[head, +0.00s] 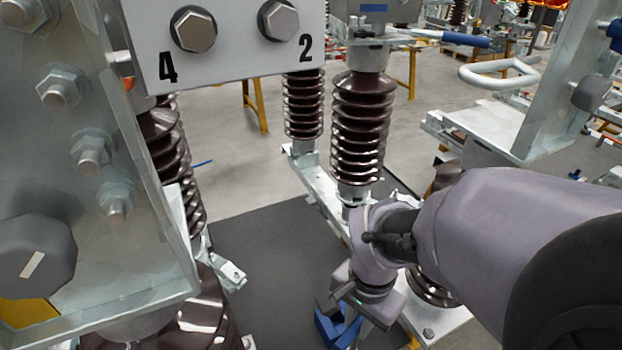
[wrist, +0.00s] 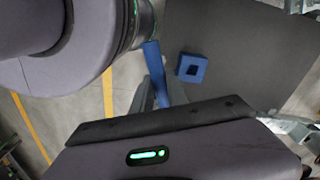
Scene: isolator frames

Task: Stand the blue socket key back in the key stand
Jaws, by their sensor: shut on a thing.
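The blue socket key (wrist: 151,57) shows as a blue bar in the wrist view, between the grey fingers of my gripper (wrist: 158,88). My gripper is shut on it. The key stand (wrist: 203,69) is a blue square block with a dark square opening, on the dark mat to the right of the key. A gap shows between key and stand in that view; their height difference is unclear. In the head view my gripper (head: 348,318) points down at the bottom edge, with blue beside its fingers; I cannot tell key from stand there.
A dark mat (head: 270,250) covers the floor below my arm. Ribbed brown insulators (head: 361,120) stand on a pale metal frame behind the gripper. A metal handle (head: 500,72) juts in at right.

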